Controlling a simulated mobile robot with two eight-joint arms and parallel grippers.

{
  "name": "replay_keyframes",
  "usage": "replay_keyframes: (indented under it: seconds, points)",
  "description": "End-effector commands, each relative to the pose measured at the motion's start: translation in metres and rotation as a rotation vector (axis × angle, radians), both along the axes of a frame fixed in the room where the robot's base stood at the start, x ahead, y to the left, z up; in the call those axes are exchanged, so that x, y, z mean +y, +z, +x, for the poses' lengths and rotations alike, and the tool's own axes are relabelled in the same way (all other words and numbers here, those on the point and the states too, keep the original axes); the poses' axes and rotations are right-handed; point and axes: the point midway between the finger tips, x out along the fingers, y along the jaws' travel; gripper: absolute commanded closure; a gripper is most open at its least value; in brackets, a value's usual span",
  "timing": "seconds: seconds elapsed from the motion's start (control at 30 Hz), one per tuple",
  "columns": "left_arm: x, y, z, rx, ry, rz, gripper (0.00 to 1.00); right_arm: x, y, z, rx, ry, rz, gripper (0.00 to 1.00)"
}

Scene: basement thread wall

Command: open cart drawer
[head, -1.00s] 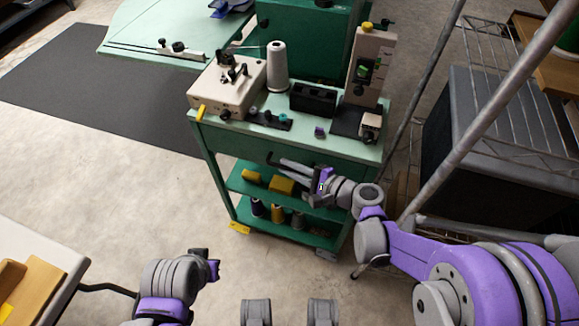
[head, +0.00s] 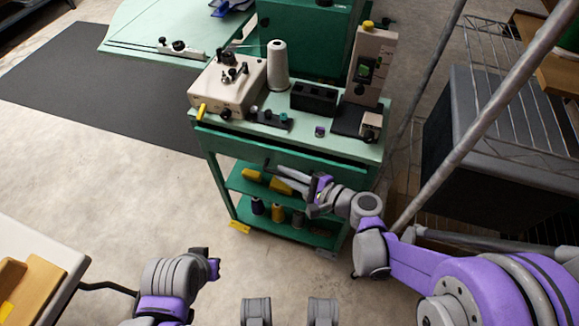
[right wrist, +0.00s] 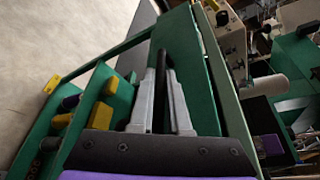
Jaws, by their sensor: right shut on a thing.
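The green cart (head: 376,152) stands in the middle of the head view. Its drawer front (head: 235,146) sits just below the cart top and stands slightly forward, with a dark gap above it. The drawer front also shows in the right wrist view (right wrist: 197,75). My right gripper (head: 275,172) is in front of the drawer, shut on the black drawer handle (right wrist: 161,68), which lies between its two grey fingers. My left gripper (head: 211,264) is low at the left, away from the cart; its jaws cannot be made out.
The cart top holds a beige machine (head: 228,86), a white thread cone (head: 278,66) and a black box (head: 313,98). Lower shelves carry yellow blocks (head: 250,174) and spools. A wire rack (head: 490,145) stands at the right. Bare floor (head: 140,190) lies left of the cart.

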Motion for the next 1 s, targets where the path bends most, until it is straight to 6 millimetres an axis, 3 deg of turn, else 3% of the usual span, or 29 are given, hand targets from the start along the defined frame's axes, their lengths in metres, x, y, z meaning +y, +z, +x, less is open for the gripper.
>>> replay_keyframes:
  seconds: [0.3, 0.5, 0.7, 1.0]
  points:
    - [0.0, -0.002, 0.0, 0.0, 0.0, 0.0, 1.0, 0.022, 0.0, -0.066, 0.001, 0.004, 0.0, 1.0]
    - [0.0, -0.002, 0.0, 0.001, 0.0, 0.0, 1.0, 0.032, 0.0, -0.098, 0.0, 0.004, 0.0, 1.0]
    - [0.0, -0.003, 0.0, 0.001, 0.0, 0.0, 1.0, 0.037, 0.0, -0.115, -0.001, 0.002, 0.0, 1.0]
    - [0.0, -0.003, 0.0, 0.001, 0.0, 0.0, 1.0, 0.039, 0.0, -0.119, -0.001, 0.0, -0.001, 1.0]
